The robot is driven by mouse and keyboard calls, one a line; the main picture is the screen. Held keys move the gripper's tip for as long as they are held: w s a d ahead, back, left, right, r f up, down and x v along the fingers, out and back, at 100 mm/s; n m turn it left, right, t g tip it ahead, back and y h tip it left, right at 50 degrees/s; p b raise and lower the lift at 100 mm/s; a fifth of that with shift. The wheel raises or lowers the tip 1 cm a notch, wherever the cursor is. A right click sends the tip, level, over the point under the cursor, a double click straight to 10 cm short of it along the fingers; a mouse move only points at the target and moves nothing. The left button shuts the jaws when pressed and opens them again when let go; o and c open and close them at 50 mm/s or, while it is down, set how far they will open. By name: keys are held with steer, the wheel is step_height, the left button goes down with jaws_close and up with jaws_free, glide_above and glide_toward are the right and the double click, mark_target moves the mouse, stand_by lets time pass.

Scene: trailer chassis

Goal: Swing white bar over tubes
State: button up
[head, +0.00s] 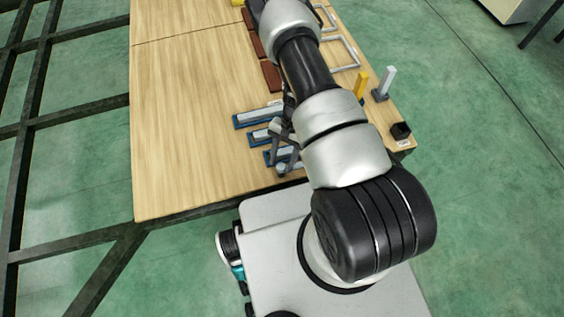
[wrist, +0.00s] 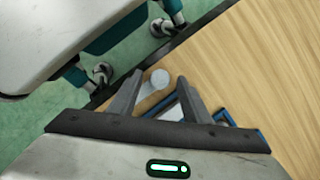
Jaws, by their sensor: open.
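A white upright bar (head: 387,82) stands on a small grey base near the table's right edge. Light tubes lie in blue holders (head: 258,116) near the table's front, partly hidden by my arm. My gripper (head: 284,150) is low over the nearest holders, pointing down. In the wrist view my gripper (wrist: 160,78) is open, and a pale grey cylinder (wrist: 153,83) with a round end shows between its fingers. I cannot tell whether the fingers touch it. A blue-edged holder (wrist: 223,117) is partly hidden behind the right finger.
A black box (head: 401,131) sits at the right front corner. Brown blocks (head: 270,76) and a grey frame (head: 346,54) lie farther back. The left of the wooden table (head: 180,120) is clear.

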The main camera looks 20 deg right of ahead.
steer(key=shift+s+a+f, duration=0.1)
steer(key=shift+f, duration=0.3)
steer(key=shift+c, duration=0.4)
jaws_close()
